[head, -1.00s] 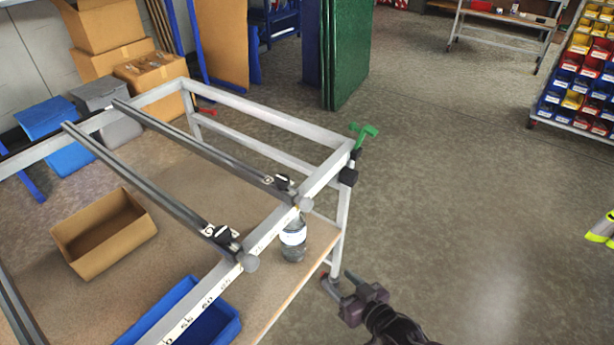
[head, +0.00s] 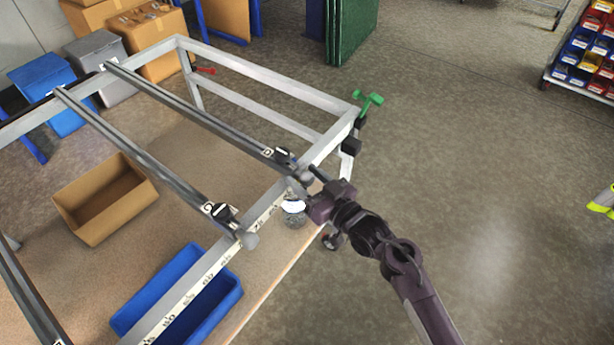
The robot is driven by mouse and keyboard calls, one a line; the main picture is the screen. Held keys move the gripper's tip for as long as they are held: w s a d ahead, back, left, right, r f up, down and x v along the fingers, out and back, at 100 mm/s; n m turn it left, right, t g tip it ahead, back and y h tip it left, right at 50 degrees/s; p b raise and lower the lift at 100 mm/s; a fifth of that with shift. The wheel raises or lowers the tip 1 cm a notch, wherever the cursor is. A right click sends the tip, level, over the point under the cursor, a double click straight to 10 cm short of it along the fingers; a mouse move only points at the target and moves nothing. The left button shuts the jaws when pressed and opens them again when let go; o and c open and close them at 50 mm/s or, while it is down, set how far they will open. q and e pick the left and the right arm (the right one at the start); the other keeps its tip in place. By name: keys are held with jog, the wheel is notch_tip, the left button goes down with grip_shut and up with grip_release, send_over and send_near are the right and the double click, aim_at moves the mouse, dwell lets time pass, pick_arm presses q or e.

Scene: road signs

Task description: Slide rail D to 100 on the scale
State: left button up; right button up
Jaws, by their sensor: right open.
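Several dark rails lie across a light metal frame (head: 265,80). The rightmost rail (head: 190,106) has a small white end label that looks like D, with a black clamp (head: 282,157) and a grey round knob (head: 305,178) at its front end. My left gripper is out of view.
Below the frame are a cardboard box (head: 82,218), a blue bin (head: 213,315) and a bottle (head: 294,217) partly hidden by my right gripper. A green clamp handle (head: 369,101) and black block (head: 351,146) sit at the right corner.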

jog(key=c, duration=0.3)
grip_shut()
jog(key=w+d+b, duration=0.3)
jog(key=w+d, duration=0.3)
jog(key=w, duration=0.3)
jog(key=shift+d, duration=0.35)
jog(key=shift+w, duration=0.1)
jog(key=shift+o, duration=1.5)
grip_release()
